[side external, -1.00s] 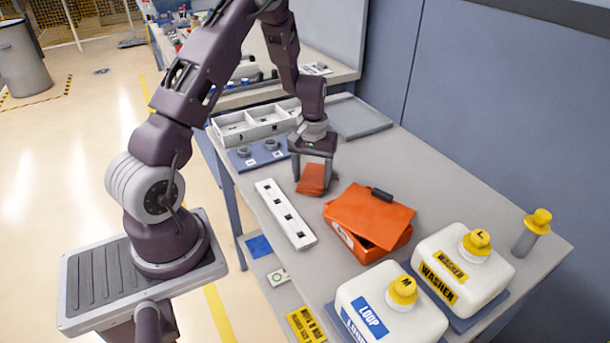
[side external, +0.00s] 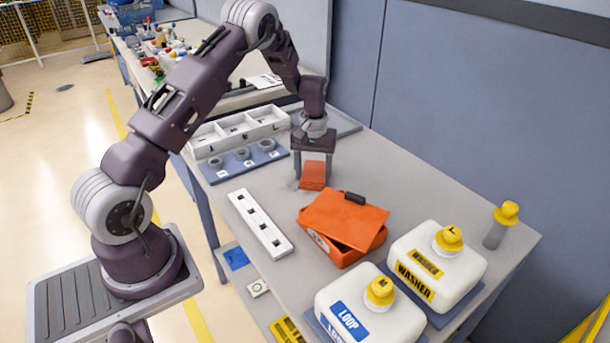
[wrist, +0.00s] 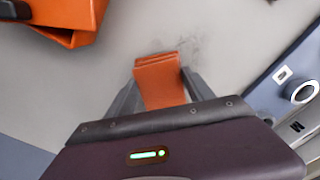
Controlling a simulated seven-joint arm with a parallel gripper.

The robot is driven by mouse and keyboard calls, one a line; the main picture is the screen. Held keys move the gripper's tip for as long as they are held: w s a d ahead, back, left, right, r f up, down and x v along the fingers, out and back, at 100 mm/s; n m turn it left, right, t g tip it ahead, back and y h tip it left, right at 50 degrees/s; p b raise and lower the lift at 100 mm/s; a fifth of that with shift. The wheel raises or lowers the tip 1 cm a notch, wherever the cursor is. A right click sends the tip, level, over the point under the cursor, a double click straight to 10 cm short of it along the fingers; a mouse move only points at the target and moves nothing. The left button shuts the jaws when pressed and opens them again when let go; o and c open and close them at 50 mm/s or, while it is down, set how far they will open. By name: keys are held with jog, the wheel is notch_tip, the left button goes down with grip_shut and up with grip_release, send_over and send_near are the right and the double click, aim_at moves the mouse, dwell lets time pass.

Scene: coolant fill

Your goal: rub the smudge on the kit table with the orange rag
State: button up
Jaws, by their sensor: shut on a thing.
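My gripper (side external: 313,178) is shut on the orange rag (side external: 313,174), which hangs folded between the fingers down at the tabletop. Whether the rag presses on the surface is hard to tell. In the wrist view the rag (wrist: 160,82) sticks out past the fingertips of my gripper (wrist: 160,90). A faint grey smudge (wrist: 184,47) shows on the pale kit table (wrist: 225,45) at the rag's end, partly beside and beyond it. In the side view the smudge (side external: 292,184) is a dim patch just left of the rag on the kit table (side external: 430,190).
An orange box (side external: 343,225) with a tilted lid stands close in front of the rag. A white slotted strip (side external: 260,223) and a blue tray with rings (side external: 222,172) lie to the left. Two white jugs, LOOP (side external: 335,295) and WASHER (side external: 450,275), stand at the near right.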

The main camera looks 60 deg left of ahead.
aim_at(272, 193)
jog(key=shift+w, duration=0.2)
jog(key=shift+s, duration=6)
jog(key=shift+a, duration=1.25)
jog(key=shift+w, duration=6.1)
jog(key=shift+s, duration=6)
notch_tip(272, 193, up, 8)
